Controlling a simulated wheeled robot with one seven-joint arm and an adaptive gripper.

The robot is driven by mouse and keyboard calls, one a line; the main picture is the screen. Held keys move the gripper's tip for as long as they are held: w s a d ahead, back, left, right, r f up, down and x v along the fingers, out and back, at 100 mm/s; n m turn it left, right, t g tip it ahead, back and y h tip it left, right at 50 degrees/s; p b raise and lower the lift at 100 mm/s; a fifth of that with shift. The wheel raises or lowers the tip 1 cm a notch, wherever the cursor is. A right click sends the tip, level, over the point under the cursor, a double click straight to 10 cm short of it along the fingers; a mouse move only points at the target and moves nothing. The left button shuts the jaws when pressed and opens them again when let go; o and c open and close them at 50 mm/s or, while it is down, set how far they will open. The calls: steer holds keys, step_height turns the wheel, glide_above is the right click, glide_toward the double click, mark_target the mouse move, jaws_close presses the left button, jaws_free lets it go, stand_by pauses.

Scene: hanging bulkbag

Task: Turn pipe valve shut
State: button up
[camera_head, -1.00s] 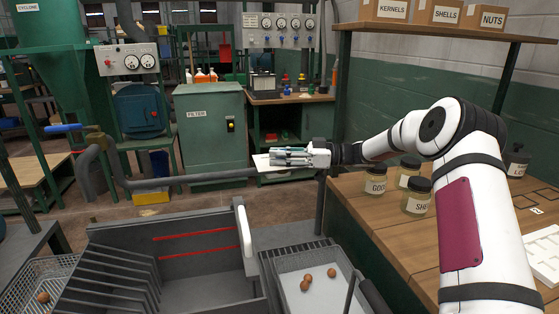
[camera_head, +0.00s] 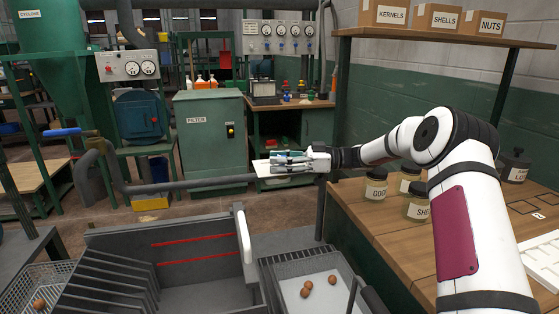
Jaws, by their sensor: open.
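The pipe valve has a blue lever handle (camera_head: 62,132) at the left, pointing left from a brownish valve body (camera_head: 92,134) on a grey pipe (camera_head: 190,184). The handle lies roughly level. My gripper (camera_head: 272,165) is at the centre, far to the right of the valve, with its fingers pointing left. It is open and apart from the valve. A flat white piece (camera_head: 262,169) shows at its fingertips; I cannot tell whether it is part of the gripper.
A grey slotted bin (camera_head: 170,260) stands in front, with a wire basket (camera_head: 38,290) left and a tray of nuts (camera_head: 318,278) right. Jars (camera_head: 376,185) stand on the wooden table. A green filter cabinet (camera_head: 212,140) is behind. Open space lies between gripper and valve.

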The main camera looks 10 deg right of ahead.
steer(key=shift+d, duration=0.1)
steer(key=v, duration=1.2)
steer(key=shift+r, duration=0.1)
